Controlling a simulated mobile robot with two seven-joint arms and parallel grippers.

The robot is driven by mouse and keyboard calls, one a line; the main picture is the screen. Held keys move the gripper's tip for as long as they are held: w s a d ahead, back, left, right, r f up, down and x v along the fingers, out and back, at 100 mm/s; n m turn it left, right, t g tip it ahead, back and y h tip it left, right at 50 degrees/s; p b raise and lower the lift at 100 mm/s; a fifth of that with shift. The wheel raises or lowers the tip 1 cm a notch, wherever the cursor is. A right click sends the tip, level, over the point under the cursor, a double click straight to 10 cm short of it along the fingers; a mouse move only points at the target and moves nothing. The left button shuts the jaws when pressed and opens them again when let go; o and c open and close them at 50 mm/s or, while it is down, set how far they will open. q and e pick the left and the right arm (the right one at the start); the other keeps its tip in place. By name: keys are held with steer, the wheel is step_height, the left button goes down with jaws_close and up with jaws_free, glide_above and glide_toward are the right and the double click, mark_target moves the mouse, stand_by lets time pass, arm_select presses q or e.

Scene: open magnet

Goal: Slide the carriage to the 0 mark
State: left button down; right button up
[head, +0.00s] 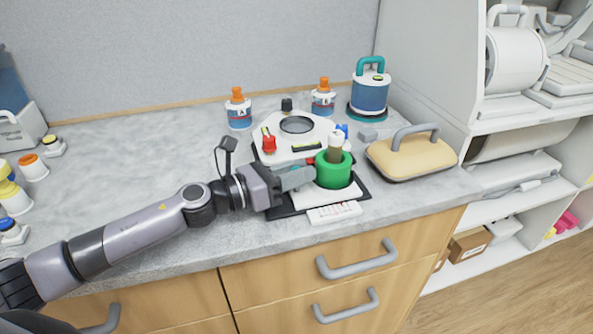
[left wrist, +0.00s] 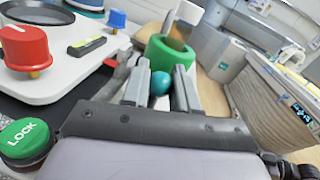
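The bench device has a white top plate (head: 286,150) on a dark base. A green cup (head: 333,170) with a brown-and-white tube (head: 335,145) in it stands at its front right; the green cup (left wrist: 168,54) is also ahead in the left wrist view. A small teal ball knob (left wrist: 160,83) shows between my left gripper's fingers. The left gripper (head: 298,178) is at the device's front, left of the cup; its fingers are apart, one on each side of the knob, and firm contact is not visible. Any 0 mark is too small to read. My right gripper is out of view.
A red knob (head: 268,143) and blue knob (head: 342,129) stand on the device, with a green LOCK button (left wrist: 21,136) near it. A white printed card (head: 334,213) lies in front. A cream handled case (head: 411,157) is close on the right. Bottles (head: 239,112) stand behind.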

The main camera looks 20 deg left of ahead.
arm_select(q)
steer(key=shift+s+a+f+b, duration=0.15)
steer(key=shift+s+a+b, duration=0.25)
steer(key=shift+a, duration=0.25)
steer(key=shift+s+a+r, duration=0.15)
steer(key=shift+a+r, duration=0.05)
steer(key=c, duration=0.9)
jaws_free()
steer(key=shift+d, duration=0.1)
steer(key=b+v, duration=0.1)
steer(key=v, duration=0.1)
steer(key=b+v, duration=0.1)
steer(key=v, duration=0.2)
steer(key=shift+f, duration=0.25)
steer(key=shift+r+b+v, duration=0.25)
steer(key=shift+b+v, duration=0.1)
steer(key=shift+v, duration=0.7)
